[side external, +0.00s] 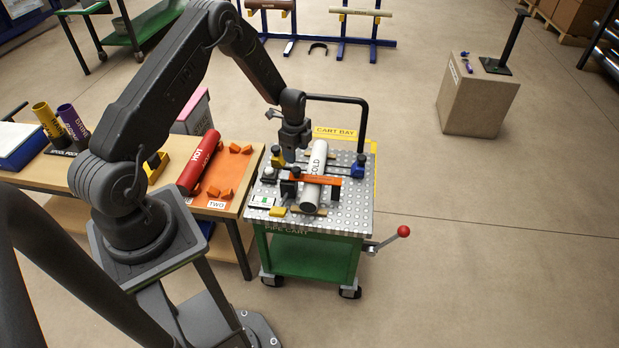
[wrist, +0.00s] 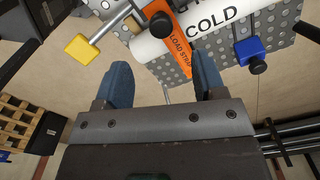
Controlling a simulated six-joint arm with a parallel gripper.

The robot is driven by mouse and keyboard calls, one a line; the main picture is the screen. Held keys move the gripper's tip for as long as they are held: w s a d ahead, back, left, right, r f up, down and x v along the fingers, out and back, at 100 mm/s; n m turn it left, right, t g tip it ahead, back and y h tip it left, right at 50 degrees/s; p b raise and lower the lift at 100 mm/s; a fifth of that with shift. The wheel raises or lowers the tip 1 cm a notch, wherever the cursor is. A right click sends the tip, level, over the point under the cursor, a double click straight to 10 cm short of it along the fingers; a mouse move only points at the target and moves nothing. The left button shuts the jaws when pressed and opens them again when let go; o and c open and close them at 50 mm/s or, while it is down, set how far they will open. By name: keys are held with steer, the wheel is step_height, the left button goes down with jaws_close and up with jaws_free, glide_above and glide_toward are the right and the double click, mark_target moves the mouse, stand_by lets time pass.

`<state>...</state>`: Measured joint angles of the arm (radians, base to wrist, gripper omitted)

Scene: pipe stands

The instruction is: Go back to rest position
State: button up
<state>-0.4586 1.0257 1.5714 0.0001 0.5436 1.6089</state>
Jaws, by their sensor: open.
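My gripper (side external: 293,150) is above the metal top of the green pipe cart (side external: 365,205), close to the white pipe marked COLD (side external: 317,160). In the wrist view, my gripper's two blue-grey fingers (wrist: 163,85) are apart with nothing between them. The COLD pipe (wrist: 160,45) lies on the cart top, with an orange load strap (wrist: 178,50) across it. The strap also shows in the side view (side external: 325,180). Whether a fingertip touches anything is not clear.
A red pipe marked HOT (side external: 200,160) lies on the bench to the left, beside orange blocks (side external: 213,191). A red-knobbed lever (side external: 403,231) sticks out from the cart's right side. A cardboard-coloured box (side external: 475,100) stands far right. The floor between is clear.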

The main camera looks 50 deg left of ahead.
steer(key=s+d+r+n+t, duration=0.15)
steer(key=d+r, duration=0.25)
steer(key=r, duration=0.5)
steer(key=s+d+r+n, duration=0.2)
steer(key=d+r+n, duration=0.15)
steer(key=r, duration=0.55)
steer(key=s+d+r+n+t, duration=0.1)
steer(key=s+d+r, duration=0.1)
steer(key=d+r, duration=0.5)
steer(key=s+d+r+n+t, duration=0.1)
steer(key=s+d+r+n, duration=0.2)
steer(key=s, duration=0.6)
steer(key=s+d+r+n+t, duration=0.2)
steer(key=s+d+r+n, duration=0.2)
steer(key=s+r, duration=0.4)
steer(key=shift+s, duration=1.1)
steer(key=shift+d, duration=0.1)
